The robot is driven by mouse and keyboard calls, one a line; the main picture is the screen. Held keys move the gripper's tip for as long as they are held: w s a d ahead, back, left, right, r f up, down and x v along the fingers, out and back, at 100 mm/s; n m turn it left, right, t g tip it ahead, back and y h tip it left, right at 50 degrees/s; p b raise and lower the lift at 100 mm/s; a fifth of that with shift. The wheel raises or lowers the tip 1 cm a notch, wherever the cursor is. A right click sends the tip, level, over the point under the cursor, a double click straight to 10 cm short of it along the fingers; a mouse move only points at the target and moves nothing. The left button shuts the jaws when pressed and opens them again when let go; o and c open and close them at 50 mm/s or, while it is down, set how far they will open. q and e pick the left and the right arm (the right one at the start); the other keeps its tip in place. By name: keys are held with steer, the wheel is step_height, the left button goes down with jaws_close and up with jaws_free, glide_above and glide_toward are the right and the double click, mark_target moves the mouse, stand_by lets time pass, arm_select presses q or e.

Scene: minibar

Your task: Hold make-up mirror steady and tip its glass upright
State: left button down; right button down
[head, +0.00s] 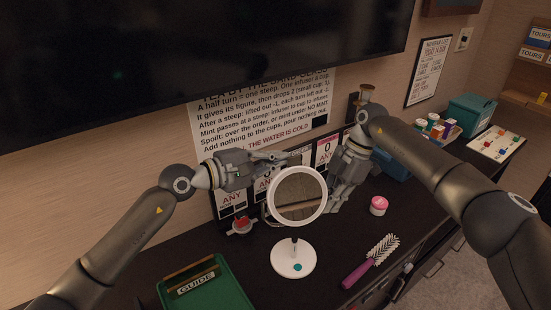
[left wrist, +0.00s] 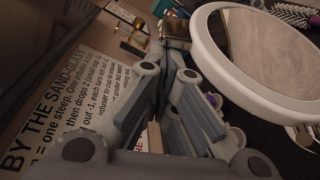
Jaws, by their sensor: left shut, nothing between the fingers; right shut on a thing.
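The make-up mirror (head: 293,252) stands on its round white base on the dark counter in the head view. Its round glass (head: 298,196) in a white ring faces the head camera and looks near upright. The ring also fills the right of the left wrist view (left wrist: 226,64). My left gripper (head: 290,157) is shut and empty, just above and behind the ring's top left; its fingers show in the left wrist view (left wrist: 174,32). My right gripper (head: 335,205) is at the ring's right side, shut on the mirror; its exact grip point is partly hidden.
A pink-lidded jar (head: 379,206) and a purple brush (head: 371,262) lie right of the mirror. A green tray (head: 228,288) is at front left. A red-topped item (head: 241,226) sits left of the mirror. Signs and a wall screen (head: 210,40) stand behind.

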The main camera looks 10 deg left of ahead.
arm_select(q)
steer(key=shift+s+d+r+m+t+h, duration=0.15)
steer(key=shift+s+d+r+m+t, duration=0.15)
steer(key=shift+s+m, duration=0.4)
steer(key=shift+s+d+r+m+t+h, duration=0.25)
steer(key=shift+s+m, duration=0.2)
steer(key=shift+m, duration=0.3)
steer(key=shift+s+d+r+m+t+h, duration=0.15)
steer(key=shift+s+r+m+t, duration=0.15)
steer(key=shift+s+m, duration=0.4)
steer(key=shift+w+r, duration=0.1)
steer(key=w, duration=0.2)
glide_toward(280, 173)
steer(key=shift+w+a+r, duration=0.25)
steer(key=shift+w+r, duration=0.35)
steer(key=shift+w+a+r, duration=0.2)
steer(key=shift+w+r, duration=0.4)
steer(key=shift+w+a+r, duration=0.25)
steer(key=shift+w+r, duration=0.35)
